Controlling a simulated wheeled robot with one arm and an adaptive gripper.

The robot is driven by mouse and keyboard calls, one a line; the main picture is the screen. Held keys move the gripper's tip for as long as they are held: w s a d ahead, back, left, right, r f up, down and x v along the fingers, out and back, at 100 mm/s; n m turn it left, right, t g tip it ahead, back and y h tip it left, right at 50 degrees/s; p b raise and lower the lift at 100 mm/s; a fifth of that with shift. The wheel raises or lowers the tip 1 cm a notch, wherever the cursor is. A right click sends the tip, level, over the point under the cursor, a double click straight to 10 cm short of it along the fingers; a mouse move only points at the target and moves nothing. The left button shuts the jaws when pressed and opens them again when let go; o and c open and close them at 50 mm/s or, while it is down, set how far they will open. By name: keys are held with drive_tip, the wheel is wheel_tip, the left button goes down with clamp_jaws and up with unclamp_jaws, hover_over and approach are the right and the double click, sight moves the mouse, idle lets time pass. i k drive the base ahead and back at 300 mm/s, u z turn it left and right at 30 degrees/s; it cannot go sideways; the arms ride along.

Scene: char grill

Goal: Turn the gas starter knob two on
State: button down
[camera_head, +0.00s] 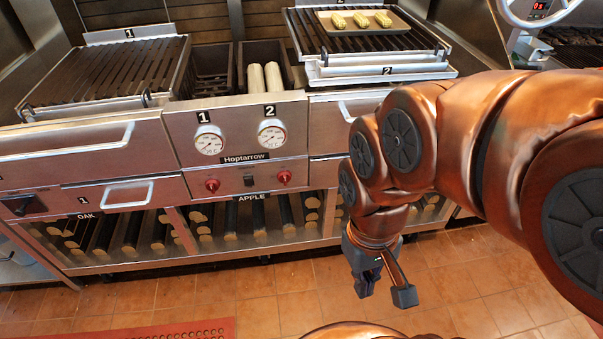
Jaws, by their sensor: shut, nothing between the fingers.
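The grill's front panel carries two red knobs. The left red knob (211,185) sits below the gauge labelled 1, and the right red knob (285,177) sits below the gauge labelled 2 (271,132). A small dark switch (249,181) lies between them. I cannot tell which way either knob is turned. My gripper (385,296) points down over the tiled floor, lower and to the right of the right knob. It is shut and empty, and it appears apart from the panel.
The gauge labelled 1 (209,140) is on the left. Wide drawer handles (70,148) stick out from the front. Logs fill the lower racks (130,232). Corn lies on a tray (322,20) on the right grate. Tiled floor (290,290) in front is clear beside a red mat (170,330).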

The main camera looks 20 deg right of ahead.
sight(284, 176)
drive_tip(key=k, duration=0.5)
drive_tip(key=u, duration=1.25)
drive_tip(key=i, duration=0.6)
drive_tip(key=z, duration=0.75)
